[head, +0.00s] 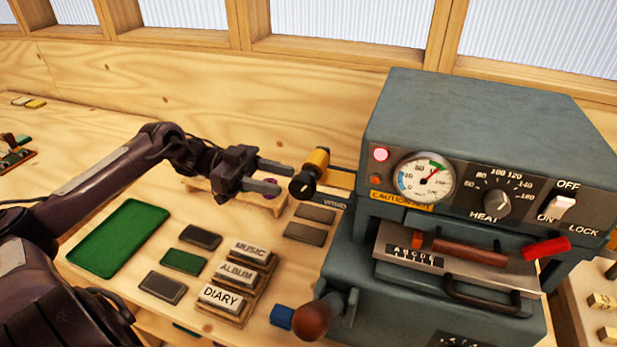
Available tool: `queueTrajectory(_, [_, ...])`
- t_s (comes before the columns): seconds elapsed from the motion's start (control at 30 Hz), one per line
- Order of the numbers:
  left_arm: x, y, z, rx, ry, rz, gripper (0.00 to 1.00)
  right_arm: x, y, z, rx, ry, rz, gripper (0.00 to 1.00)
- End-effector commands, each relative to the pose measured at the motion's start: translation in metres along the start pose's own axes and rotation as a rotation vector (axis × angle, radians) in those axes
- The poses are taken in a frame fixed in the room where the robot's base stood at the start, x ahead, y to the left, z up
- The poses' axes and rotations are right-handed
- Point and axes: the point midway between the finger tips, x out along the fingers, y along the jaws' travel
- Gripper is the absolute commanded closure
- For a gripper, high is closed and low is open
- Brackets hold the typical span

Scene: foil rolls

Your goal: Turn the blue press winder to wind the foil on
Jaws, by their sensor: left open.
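The blue-grey press (470,110) stands at the right. On its left side a bar carries a gold foil roll (319,158) with a black winder knob (303,184) at its near end. My left gripper (283,178) comes in from the left with its two fingers apart and pointing right. Its fingertips are just left of the black knob and may overlap it in the picture; I cannot tell whether they touch it. Nothing shows between the fingers. My right gripper is not in view.
A blue block (282,317) and a brown ball handle (313,320) are at the press's lower left. Label blocks (222,297) reading MUSIC, ALBUM and DIARY lie below my left gripper. A green tray (118,238) lies at the left. The wooden wall is behind.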

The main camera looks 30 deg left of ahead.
Motion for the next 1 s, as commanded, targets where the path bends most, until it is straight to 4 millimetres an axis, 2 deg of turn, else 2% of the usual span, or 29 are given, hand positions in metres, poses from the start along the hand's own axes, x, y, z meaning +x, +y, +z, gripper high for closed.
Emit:
queueTrajectory(0.1, [0.022, 0.0, -0.005, 0.002, 0.005, 0.002, 0.56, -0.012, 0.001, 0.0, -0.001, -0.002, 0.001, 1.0])
queueTrajectory(0.3, [0.049, 0.0, -0.004, 0.001, 0.004, 0.001, 0.56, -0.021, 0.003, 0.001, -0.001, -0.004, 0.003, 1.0])
queueTrajectory(0.47, [0.058, 0.0, -0.002, 0.001, 0.003, 0.0, 0.56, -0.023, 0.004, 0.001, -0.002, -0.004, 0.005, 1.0])
queueTrajectory(0.7, [0.059, 0.0, -0.001, 0.0, 0.002, -0.001, 0.56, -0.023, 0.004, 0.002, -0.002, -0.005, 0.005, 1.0])
queueTrajectory(1.0, [0.059, 0.0, -0.001, 0.0, 0.002, -0.001, 0.94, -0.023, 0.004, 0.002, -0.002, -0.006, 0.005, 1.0])
